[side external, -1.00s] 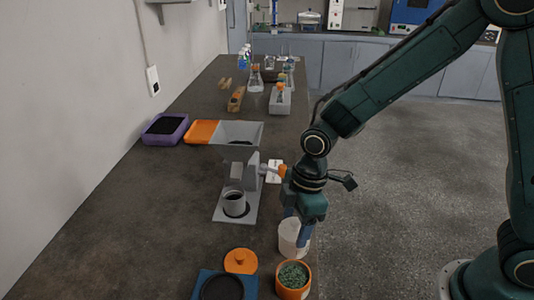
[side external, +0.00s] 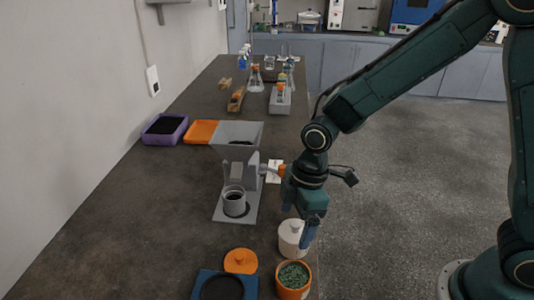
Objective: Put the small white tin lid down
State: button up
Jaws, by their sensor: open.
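The small white tin (side external: 291,244) stands near the right edge of the bench. A pale lid (side external: 292,228) with a small knob appears to sit on top of it, level as far as I can tell. My gripper (side external: 299,221) is open just above the tin. One blue finger comes down at the right of the lid, and the other is at its upper left. The fingers partly cover the tin, so I cannot tell whether they touch the lid.
An orange tin of green granules (side external: 293,279) stands directly in front of the white tin. An orange lid (side external: 240,262) and a blue square base (side external: 207,285) lie to its left. A grey machine with a hopper (side external: 237,133) and cup (side external: 234,200) stands behind. The left bench is clear.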

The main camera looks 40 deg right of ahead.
notch_tip(320, 180, up, 12)
jog(key=d, duration=0.1)
jog(key=shift+s+d+f, duration=0.2)
jog(key=shift+s+d, duration=0.15)
dwell(0.6)
jog(key=s+d+r+m+t, duration=0.2)
jog(key=s+d+r+m, duration=0.1)
jog(key=s+d+m, duration=0.3)
jog(key=s+d+r+m+t+h, duration=0.1)
jog(key=s+d+r+m+t, duration=0.1)
jog(key=s+d+r+m, duration=0.2)
jog(key=shift+s+d+m+t+h, duration=0.35)
jog(key=shift+s+d+m, duration=1.4)
jog(key=shift+s, duration=1.5)
jog(key=shift+r, duration=0.1)
